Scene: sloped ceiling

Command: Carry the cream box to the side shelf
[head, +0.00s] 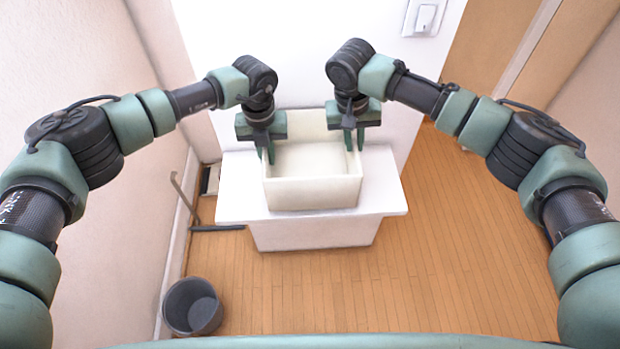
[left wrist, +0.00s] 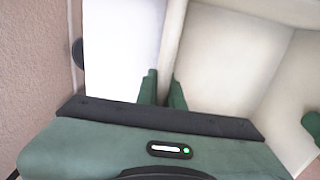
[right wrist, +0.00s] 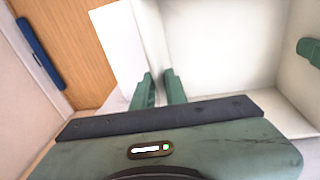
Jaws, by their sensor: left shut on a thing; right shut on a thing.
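The cream box (head: 312,193) is open at the top and empty. It stands on, or just over, a white stand (head: 232,196); I cannot tell if it touches. My left gripper (head: 268,152) is shut on the box's left wall, with one finger on each side of it in the left wrist view (left wrist: 162,88). My right gripper (head: 353,138) is shut on the right wall in the same way, and the wall runs between its fingers in the right wrist view (right wrist: 159,88). The box looks level. No side shelf can be made out.
A dark grey bucket (head: 192,307) stands on the floor at lower left. A broom-like tool (head: 185,198) leans by the left wall. A white wall with a light switch (head: 425,18) rises behind the stand. The wooden floor (head: 455,270) to the right is clear.

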